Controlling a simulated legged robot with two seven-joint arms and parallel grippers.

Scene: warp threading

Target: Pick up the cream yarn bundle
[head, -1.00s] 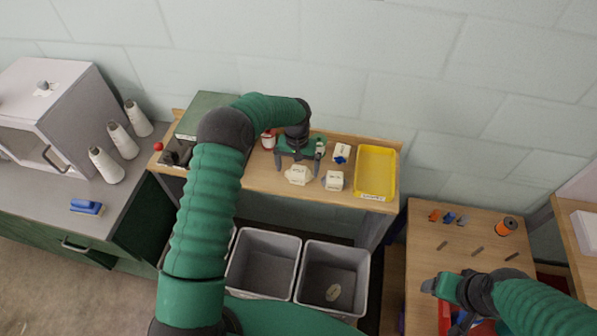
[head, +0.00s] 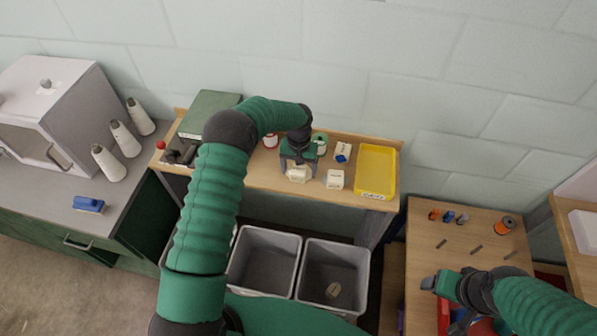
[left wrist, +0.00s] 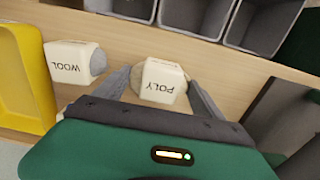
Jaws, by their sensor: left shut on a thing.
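The cream yarn bundle (head: 297,175), a pale block with a cream-tan yarn end and a label reading POLY, is on the wooden shelf table. It also shows in the left wrist view (left wrist: 163,82). My left gripper (head: 298,170) is over it from behind, with a finger on each side, shut on it. The bundle seems still at the table surface; I cannot tell whether it is lifted. My right gripper (head: 432,284) hangs at the lower right over the other table, away from the bundle; its fingers are too small to judge.
A WOOL bundle (head: 334,179) with grey yarn is close to the right. A blue-ended bundle (head: 342,152) and a yellow tray (head: 376,191) are beyond. Two grey bins (head: 262,234) (head: 364,262) stand below the table front. A green box (head: 211,113) stands at left.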

